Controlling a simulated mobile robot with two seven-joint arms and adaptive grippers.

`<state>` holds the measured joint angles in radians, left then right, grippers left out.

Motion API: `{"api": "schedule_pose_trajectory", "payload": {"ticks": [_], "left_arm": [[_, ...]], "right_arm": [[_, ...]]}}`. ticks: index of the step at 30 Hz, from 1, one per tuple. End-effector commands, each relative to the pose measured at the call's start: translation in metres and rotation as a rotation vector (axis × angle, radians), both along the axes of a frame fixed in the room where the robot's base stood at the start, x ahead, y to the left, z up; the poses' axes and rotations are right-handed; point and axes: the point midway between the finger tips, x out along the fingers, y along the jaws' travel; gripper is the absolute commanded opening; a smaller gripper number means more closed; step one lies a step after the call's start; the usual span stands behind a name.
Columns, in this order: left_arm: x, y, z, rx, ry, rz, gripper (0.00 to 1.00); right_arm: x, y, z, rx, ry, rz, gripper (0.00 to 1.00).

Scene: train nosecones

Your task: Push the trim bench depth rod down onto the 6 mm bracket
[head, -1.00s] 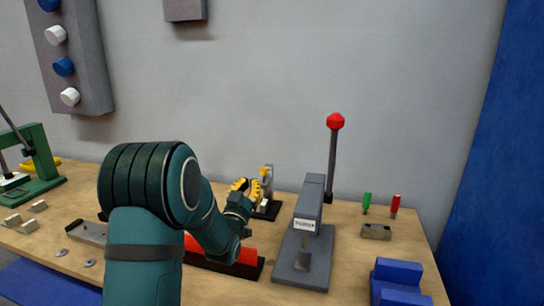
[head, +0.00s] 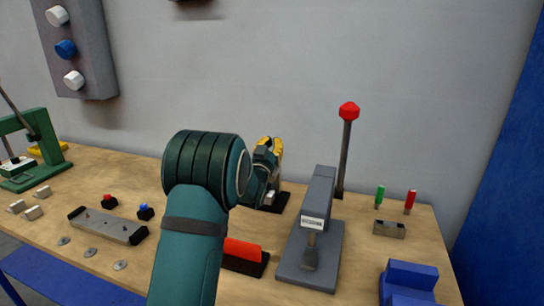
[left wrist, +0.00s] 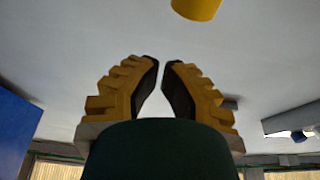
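The trim bench stands on a black base (head: 283,203) behind my left arm in the head view, with a small grey piece (head: 270,197), probably the bracket, on it. My left gripper (head: 270,146) covers most of its post and hides the rod. A yellow round cap (left wrist: 196,8), likely the top of the depth rod, shows at the upper edge of the left wrist view, apart from the fingertips. My left gripper's fingertips (left wrist: 161,62) are drawn almost together with nothing between them. My right gripper is out of view.
A grey press (head: 312,225) with a red-knobbed lever (head: 348,112) stands right of the gripper. A red block on a black base (head: 243,252) lies in front, partly hidden by my arm. A blue block (head: 408,280), a grey plate (head: 108,226) and a green press (head: 35,150) stand around.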

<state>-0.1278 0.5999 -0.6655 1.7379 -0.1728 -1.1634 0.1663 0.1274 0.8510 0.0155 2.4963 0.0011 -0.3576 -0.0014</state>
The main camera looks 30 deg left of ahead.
Motion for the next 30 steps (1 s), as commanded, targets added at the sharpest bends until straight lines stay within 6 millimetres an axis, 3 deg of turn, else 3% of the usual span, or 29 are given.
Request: {"api": "schedule_pose_trajectory", "payload": {"ticks": [3, 7, 23, 30], "left_arm": [[0.001, 0.000, -0.021, 0.002, 0.006, 0.001, 0.00], [0.001, 0.000, -0.033, 0.001, 0.003, -0.001, 0.00], [0.000, 0.001, -0.042, 0.001, 0.001, 0.000, 0.00], [0.000, 0.001, -0.066, 0.000, 0.002, 0.001, 0.00]], "right_arm": [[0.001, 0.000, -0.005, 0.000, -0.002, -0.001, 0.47], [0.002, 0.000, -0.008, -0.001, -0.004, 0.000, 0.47], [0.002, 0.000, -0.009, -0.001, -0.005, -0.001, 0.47], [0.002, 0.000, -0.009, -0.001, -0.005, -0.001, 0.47]]}}
